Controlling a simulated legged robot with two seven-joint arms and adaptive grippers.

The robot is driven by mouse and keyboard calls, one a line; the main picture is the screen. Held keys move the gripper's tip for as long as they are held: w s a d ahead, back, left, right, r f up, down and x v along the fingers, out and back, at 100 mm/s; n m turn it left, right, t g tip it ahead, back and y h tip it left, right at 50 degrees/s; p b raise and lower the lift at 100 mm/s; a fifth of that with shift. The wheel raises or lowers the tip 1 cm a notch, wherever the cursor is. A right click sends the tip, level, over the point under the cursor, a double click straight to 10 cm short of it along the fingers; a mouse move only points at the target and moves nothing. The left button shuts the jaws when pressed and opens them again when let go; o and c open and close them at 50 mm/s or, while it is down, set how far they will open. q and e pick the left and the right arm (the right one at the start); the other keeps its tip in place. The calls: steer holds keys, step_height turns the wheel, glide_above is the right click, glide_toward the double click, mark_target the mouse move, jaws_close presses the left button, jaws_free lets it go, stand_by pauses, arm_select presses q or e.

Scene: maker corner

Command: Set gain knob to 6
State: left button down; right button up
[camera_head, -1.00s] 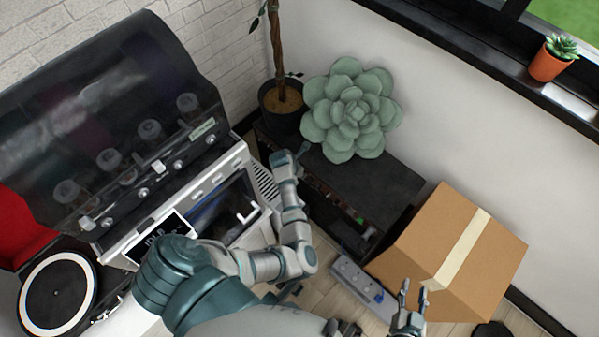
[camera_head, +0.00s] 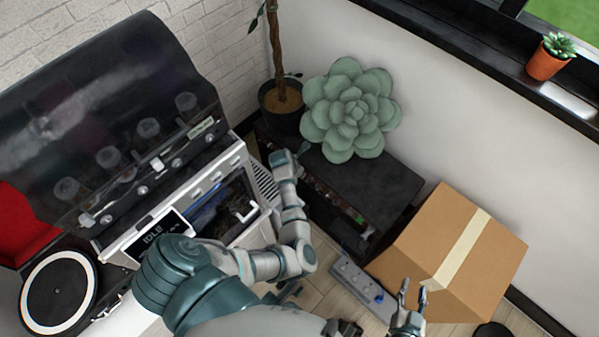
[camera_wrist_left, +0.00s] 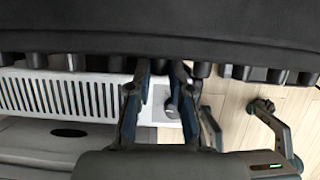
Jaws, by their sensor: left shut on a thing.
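The black amplifier (camera_head: 375,187) stands against the wall, its front with a row of small knobs facing my left arm. In the left wrist view the amplifier (camera_wrist_left: 160,30) fills the top, with dark knobs (camera_wrist_left: 255,73) along its lower edge. My left gripper (camera_wrist_left: 162,70) is at this row, its two fingers shut on a knob that is mostly hidden between them. Knob labels and pointer marks cannot be read. In the head view the left gripper's tips (camera_head: 304,148) meet the amplifier's front edge. My right gripper (camera_head: 412,292) is open and empty, away from the amplifier.
A large succulent (camera_head: 350,112) sits on the amplifier, and a potted plant (camera_head: 283,98) stands behind. A cardboard box (camera_head: 440,240) and a power strip (camera_head: 358,282) are to the right. A white machine (camera_head: 150,235) and a turntable (camera_head: 58,290) are at left.

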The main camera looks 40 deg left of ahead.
arm_select(q)
steer(key=shift+s+a+f, duration=0.1)
steer(key=shift+s+f, duration=0.1)
stand_by(0.4)
steer(key=c, duration=1.3)
jaws_free()
steer(key=shift+c, duration=0.2)
steer(key=shift+r, duration=0.1)
steer(key=v, duration=1.1)
steer(key=shift+r, duration=0.35)
